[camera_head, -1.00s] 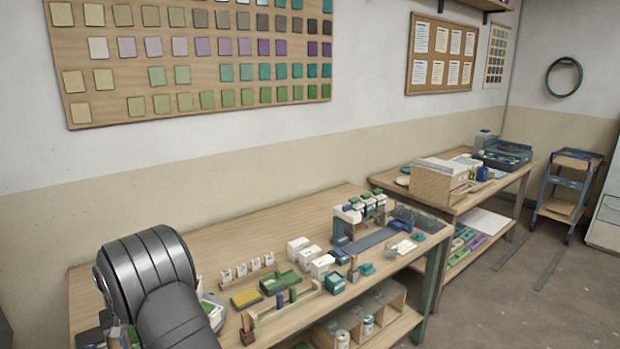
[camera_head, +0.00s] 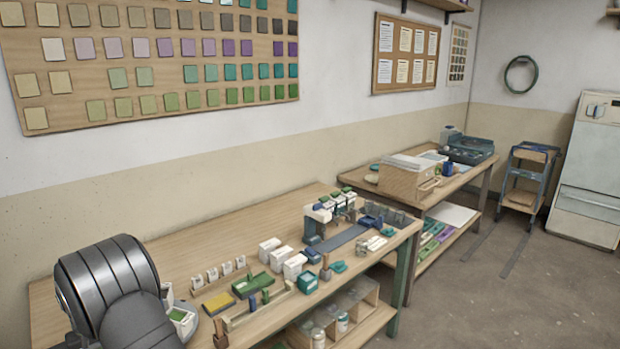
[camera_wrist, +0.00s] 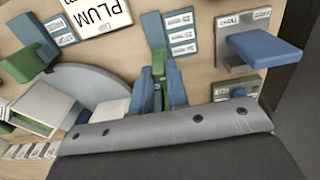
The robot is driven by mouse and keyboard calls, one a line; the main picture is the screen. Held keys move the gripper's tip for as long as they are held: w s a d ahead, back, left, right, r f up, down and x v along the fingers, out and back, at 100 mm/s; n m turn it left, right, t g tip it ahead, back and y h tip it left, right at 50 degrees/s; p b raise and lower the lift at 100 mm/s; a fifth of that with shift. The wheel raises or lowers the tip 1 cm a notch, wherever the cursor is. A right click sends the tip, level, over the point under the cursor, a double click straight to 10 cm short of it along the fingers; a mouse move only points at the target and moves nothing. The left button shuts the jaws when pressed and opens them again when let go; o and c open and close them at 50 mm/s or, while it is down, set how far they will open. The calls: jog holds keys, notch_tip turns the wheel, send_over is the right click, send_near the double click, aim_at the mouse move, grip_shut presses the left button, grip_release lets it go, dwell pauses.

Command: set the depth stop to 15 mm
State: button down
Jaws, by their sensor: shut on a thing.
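In the wrist view my gripper (camera_wrist: 160,88) has two blue fingers close together in the middle. They are shut on a narrow green piece (camera_wrist: 159,66), in line with a blue-grey bar (camera_wrist: 152,30) above it. Whether this piece is the depth stop I cannot tell, and I can read no millimetre scale. In the head view my dark arm fills the lower left and hides my gripper and whatever it holds.
In the wrist view, a card marked PLUM (camera_wrist: 102,18) and a round grey plate (camera_wrist: 95,88) lie left. A blue block (camera_wrist: 265,48) stands right, near the table edge.

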jog(key=shift+s+d, duration=1.2)
jog(key=shift+s, duration=0.05)
jog(key=c, duration=1.5)
grip_release()
jog(key=shift+r, duration=0.1)
jog(key=shift+r, duration=3.4)
